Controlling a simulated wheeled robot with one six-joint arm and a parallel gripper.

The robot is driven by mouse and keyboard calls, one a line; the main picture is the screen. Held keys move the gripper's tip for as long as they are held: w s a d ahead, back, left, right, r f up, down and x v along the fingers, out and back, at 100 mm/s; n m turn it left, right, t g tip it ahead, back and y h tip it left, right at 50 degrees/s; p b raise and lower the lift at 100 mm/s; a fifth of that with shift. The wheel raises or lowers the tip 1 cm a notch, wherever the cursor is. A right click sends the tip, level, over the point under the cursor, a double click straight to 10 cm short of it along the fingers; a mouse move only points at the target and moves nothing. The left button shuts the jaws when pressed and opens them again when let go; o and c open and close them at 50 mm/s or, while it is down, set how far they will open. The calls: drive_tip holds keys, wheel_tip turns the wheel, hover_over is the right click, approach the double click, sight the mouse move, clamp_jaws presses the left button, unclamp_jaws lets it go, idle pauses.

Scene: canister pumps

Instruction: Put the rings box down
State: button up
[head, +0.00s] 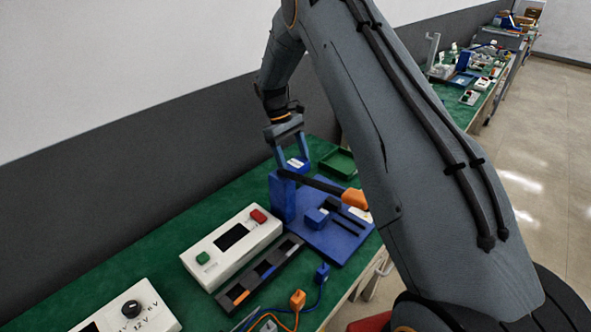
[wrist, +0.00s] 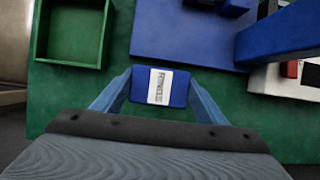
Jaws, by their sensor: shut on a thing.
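The rings box is a small blue box with a white printed label (wrist: 180,90); the print is too blurred to read surely. It also shows in the head view (head: 294,164). My gripper (head: 292,158) is shut on it, with one blue-grey finger on each side. The box is over the green bench top, between the blue fixture (head: 283,199) and the dark back wall. I cannot tell whether its underside touches the bench or hangs a little above it.
An open green tray (head: 323,163) stands to the right of the box, apart from it. The blue fixture's upright and base plate are close in front. A white power unit (head: 215,245) and a dark sorting strip (head: 226,302) lie nearer. Green bench is bare around the box.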

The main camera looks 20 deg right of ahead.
drive_tip(key=shift+f, duration=1.25)
drive_tip(key=shift+f, duration=0.1)
drive_tip(key=o, duration=1.2)
drive_tip(key=b+v, duration=0.3)
drive_tip(key=v, duration=0.9)
drive_tip(key=shift+r, duration=0.2)
